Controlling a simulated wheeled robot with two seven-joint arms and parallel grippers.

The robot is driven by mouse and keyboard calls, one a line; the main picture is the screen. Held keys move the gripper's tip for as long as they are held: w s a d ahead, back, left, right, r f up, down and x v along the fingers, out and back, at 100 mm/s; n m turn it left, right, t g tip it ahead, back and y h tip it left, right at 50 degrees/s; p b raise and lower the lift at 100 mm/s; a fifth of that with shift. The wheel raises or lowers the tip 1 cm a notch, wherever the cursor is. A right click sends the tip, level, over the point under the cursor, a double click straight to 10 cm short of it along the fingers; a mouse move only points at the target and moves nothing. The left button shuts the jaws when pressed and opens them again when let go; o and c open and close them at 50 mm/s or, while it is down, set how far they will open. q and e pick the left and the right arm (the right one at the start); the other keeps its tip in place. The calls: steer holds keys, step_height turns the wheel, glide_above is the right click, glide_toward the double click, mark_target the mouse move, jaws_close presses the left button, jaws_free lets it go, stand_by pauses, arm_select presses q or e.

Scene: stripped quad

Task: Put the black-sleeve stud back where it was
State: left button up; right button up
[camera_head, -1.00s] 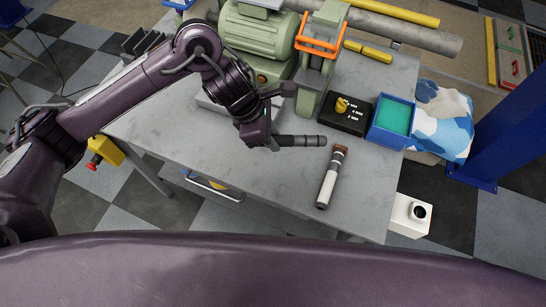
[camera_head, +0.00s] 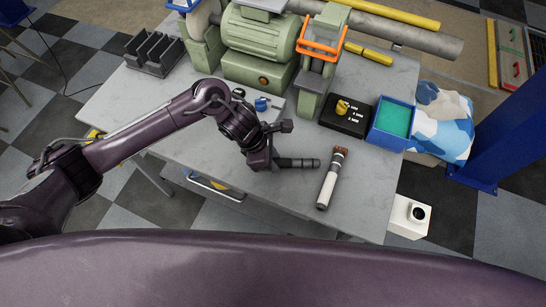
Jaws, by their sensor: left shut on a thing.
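My left gripper (camera_head: 271,162) is shut on one end of a dark, ringed cylinder that I take for the black-sleeve stud (camera_head: 301,163). The stud lies nearly level and points right over the grey bench; I cannot tell its exact height above the top. Its left end is hidden in the jaws. A pale plate (camera_head: 277,104) lies behind the gripper, partly covered by my arm. A small black piece (camera_head: 238,92) and a blue piece (camera_head: 262,103) stand on or at it. My right gripper is not in view.
A white-handled tool (camera_head: 328,187) with a brown tip lies just right of the stud. A black box with a yellow knob (camera_head: 342,107), a blue tray (camera_head: 374,139) and a green machine (camera_head: 258,66) stand behind. The bench front (camera_head: 240,185) is clear.

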arm_select(q)
steer(key=shift+f, duration=0.1)
steer(key=o, duration=1)
steer(key=shift+r, duration=0.2)
steer(key=shift+b+v, duration=0.6)
steer(key=shift+v, duration=5.35)
